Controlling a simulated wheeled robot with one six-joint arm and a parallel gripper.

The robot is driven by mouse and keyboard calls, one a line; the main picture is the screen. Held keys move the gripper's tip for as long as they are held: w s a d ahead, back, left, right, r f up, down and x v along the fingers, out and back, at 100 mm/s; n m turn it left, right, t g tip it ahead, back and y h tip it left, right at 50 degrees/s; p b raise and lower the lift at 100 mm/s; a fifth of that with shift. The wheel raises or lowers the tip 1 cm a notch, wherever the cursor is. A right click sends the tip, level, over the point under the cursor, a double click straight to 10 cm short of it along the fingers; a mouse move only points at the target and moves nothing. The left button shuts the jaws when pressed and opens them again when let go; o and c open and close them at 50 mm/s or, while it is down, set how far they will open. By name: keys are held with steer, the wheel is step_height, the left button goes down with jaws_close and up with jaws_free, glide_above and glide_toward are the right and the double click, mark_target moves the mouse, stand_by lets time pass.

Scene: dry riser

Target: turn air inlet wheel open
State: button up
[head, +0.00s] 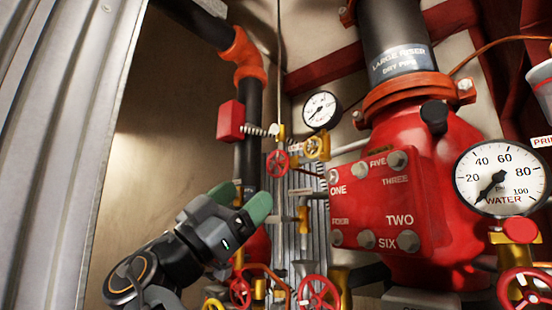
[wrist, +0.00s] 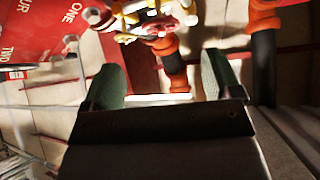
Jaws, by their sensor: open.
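Several handwheels show in the head view, and I cannot read a label naming the air inlet wheel.
A large red valve body (head: 385,195) with numbered bolts stands right of the wheels, beside a big water gauge (head: 500,178). More red wheels (head: 318,293) sit low down. A black pipe (head: 248,130) runs behind my gripper. A corrugated metal panel (head: 50,140) bounds the left.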

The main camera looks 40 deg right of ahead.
mark_target(274, 170)
steer(key=p+x, duration=0.4)
steer(key=x, duration=0.5)
steer(key=shift+d+r+p, duration=0.25)
steer(key=shift+d+p, duration=0.05)
steer(key=shift+p, duration=0.05)
steer(key=shift+c, duration=0.5)
steer(key=c, duration=0.8)
